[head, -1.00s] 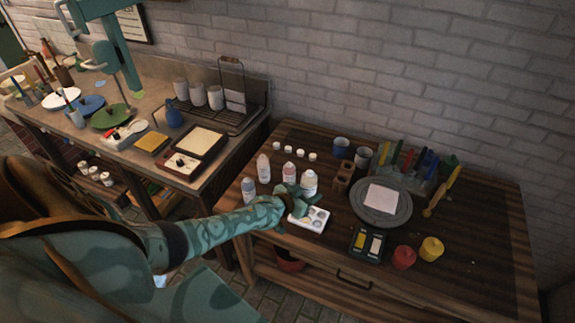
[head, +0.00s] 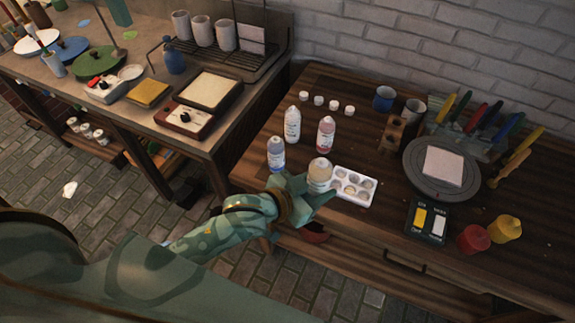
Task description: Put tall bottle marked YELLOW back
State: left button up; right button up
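My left gripper (head: 305,192) is at the front edge of the wooden table (head: 470,270), its fingers around the lower part of a tall bottle (head: 320,172) with a yellowish-tan top. I cannot read its label; the fingers hide its base, so I cannot tell whether it touches the table. It is upright or nearly so, just left of the white paint palette (head: 366,197). A blue-tinted bottle (head: 276,155), a white bottle (head: 292,125) and a reddish bottle (head: 326,133) stand upright behind and to its left. My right gripper is out of view.
Small white caps (head: 319,100) lie in a row behind the bottles. Bare wood lies right of the reddish bottle.

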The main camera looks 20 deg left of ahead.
pick_arm(q)
jog(key=w+a+f+b, duration=0.1)
jog(key=w+f+b, duration=0.1)
jog(key=w+f, duration=0.1)
jog(key=w+a+f+b, duration=0.1)
jog(key=w+a+f, duration=0.1)
jog(key=w+f, duration=0.1)
jog(key=w+a+f+b, duration=0.2)
jog(key=w+f, duration=0.1)
jog(key=w, duration=0.2)
jog(key=shift+a+f+b, duration=0.1)
jog(key=shift+a+b, duration=0.1)
jog(key=shift+b, duration=0.15)
jog(key=shift+w+a+f, duration=0.15)
jog(key=shift+w+f, duration=0.2)
jog(key=f+b, duration=0.2)
jog(key=f, duration=0.1)
jog(key=shift+w+a+f, duration=0.1)
jog(key=shift+w+f, duration=0.1)
jog(key=shift+f, duration=0.1)
jog(key=shift+r, duration=0.1)
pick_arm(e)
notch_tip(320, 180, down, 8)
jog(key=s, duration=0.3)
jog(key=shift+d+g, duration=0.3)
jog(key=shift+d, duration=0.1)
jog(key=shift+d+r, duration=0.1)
